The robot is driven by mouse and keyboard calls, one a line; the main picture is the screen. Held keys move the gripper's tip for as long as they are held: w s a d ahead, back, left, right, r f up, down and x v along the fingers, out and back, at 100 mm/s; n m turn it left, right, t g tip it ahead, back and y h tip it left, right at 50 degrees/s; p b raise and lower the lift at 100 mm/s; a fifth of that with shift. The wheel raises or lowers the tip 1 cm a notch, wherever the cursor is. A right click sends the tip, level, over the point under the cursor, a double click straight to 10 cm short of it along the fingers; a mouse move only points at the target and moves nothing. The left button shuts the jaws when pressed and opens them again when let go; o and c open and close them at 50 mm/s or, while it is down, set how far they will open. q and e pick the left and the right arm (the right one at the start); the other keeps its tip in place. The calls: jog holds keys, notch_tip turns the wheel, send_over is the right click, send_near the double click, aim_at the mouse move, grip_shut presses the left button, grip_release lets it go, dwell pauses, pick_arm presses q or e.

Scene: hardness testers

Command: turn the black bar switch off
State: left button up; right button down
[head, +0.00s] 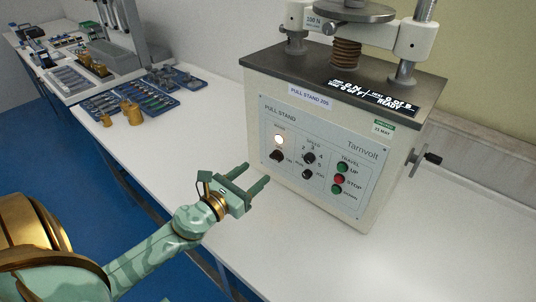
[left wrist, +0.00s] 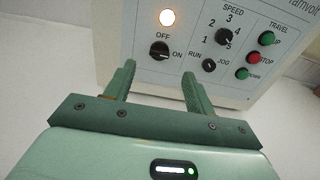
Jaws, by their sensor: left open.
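The black bar switch (head: 277,155) sits at the lower left of the pull stand's front panel (head: 318,135), below a lit lamp (head: 278,139). In the left wrist view the switch (left wrist: 160,50) has OFF printed above it and ON to its right; its bar seems turned toward ON. My left gripper (head: 255,174) is open and empty, in front of the panel, below and left of the switch in the head view. In the left wrist view its fingers (left wrist: 158,62) point at the panel, with the switch between and beyond the tips, apart from them. My right gripper is out of view.
Right of the switch are a speed knob (left wrist: 223,37), a run/jog knob (left wrist: 209,65) and green and red travel buttons (left wrist: 253,57). A crank (head: 430,158) sticks out at the stand's right side. Brass weights (head: 132,112) and blue trays (head: 160,80) stand farther left. The white table (head: 200,150) before the panel is clear.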

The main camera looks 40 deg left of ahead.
aim_at(274, 158)
pick_arm(q)
jog(key=w, duration=0.7)
jog(key=shift+w+d, duration=0.3)
jog(key=shift+c, duration=0.3)
jog(key=c, duration=0.9)
